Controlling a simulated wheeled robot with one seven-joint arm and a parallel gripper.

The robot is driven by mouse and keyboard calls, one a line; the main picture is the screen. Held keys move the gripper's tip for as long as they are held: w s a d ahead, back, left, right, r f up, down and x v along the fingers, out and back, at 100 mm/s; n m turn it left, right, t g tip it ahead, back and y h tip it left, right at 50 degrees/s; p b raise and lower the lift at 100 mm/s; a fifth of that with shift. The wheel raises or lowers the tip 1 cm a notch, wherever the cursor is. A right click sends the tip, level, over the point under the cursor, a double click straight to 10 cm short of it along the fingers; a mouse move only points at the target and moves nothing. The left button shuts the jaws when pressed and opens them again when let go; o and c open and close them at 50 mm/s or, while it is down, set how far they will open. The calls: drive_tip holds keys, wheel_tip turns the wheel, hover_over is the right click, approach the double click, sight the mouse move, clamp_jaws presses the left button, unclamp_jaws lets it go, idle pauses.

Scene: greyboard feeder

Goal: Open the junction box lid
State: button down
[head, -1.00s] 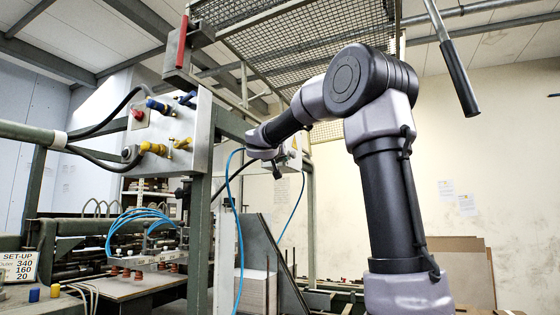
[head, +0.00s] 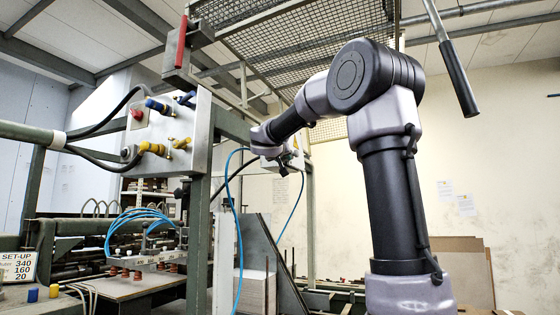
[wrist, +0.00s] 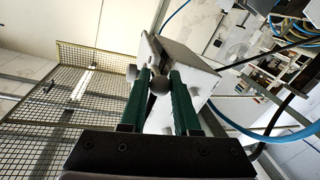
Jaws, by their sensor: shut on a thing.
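The junction box is a pale box (wrist: 200,84) just beyond my fingertips in the wrist view. In the head view the box (head: 299,161) hangs by the green frame post, largely hidden by my arm. A round grey knob (wrist: 160,86) sits between the tips of my gripper (wrist: 160,77), whose green fingers are shut on it. My fingers and the knob cover part of the box front, and I cannot tell how far the lid stands from the box.
A grey control panel (head: 163,128) with yellow and blue fittings stands left of my arm. A blue hose (head: 238,250) hangs near the post. Wire mesh guarding (head: 300,45) is overhead. A black-gripped lever (head: 458,78) hangs at upper right.

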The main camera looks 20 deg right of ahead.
drive_tip(key=s+d+r+n+g, duration=0.1)
drive_tip(key=s+d+r+n, duration=0.4)
drive_tip(key=r+n, duration=0.1)
drive_tip(key=s+d+r+n+g, duration=0.2)
drive_tip(key=s+d+r+n, duration=0.3)
drive_tip(key=r+n, duration=0.2)
drive_tip(key=shift+r+h, duration=0.4)
drive_tip(key=shift+r, duration=0.3)
drive_tip(key=shift+s, duration=0.1)
drive_tip(key=c, duration=0.7)
unclamp_jaws()
